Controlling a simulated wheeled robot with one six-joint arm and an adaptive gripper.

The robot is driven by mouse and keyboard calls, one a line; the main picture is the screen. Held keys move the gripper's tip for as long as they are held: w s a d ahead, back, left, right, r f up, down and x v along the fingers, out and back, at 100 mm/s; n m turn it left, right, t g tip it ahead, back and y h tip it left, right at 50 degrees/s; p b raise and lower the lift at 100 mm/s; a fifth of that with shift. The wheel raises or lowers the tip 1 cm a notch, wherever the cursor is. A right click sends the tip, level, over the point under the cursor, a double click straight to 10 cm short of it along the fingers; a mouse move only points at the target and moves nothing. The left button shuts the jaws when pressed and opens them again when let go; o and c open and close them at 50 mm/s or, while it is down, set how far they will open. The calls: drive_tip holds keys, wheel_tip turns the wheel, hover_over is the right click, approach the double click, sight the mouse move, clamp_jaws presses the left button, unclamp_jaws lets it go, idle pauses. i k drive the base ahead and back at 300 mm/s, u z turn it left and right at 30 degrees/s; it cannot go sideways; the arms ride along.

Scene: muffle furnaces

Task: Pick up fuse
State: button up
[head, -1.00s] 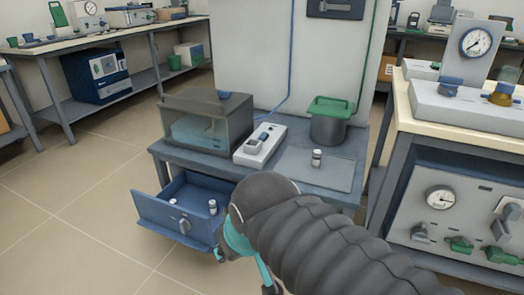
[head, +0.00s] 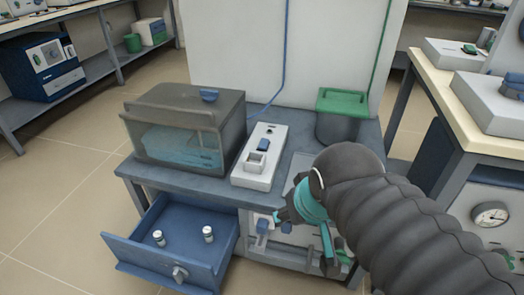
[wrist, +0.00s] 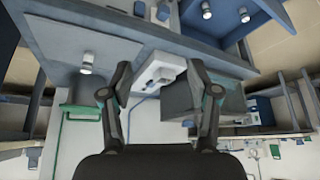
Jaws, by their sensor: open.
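Small white-and-grey cylinders that look like fuses are in view. Two of them, one fuse (head: 158,237) on the left and another fuse (head: 208,233) on the right, stand in the open blue drawer (head: 128,245). A third fuse (wrist: 86,62) stands on the grey mat (wrist: 60,35) on the table in the wrist view; my arm hides it in the head view. My gripper (head: 305,240) is in front of the table's front edge, right of the drawer. In the wrist view its fingers (wrist: 160,72) are apart with nothing held between them.
A glass-sided box (head: 185,130) and a white switch unit (head: 260,155) stand on the table (head: 222,180). A green-lidded pot (head: 342,112) stands at the back right. Another bench (head: 455,100) with instruments is on the right. The floor at left is clear.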

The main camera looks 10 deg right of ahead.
sight(158, 236)
drive_tip(key=u, duration=0.55)
drive_tip(key=k, duration=1.15)
drive_tip(key=z, duration=0.15)
drive_tip(key=i, duration=1.65)
drive_tip(key=u, duration=0.9)
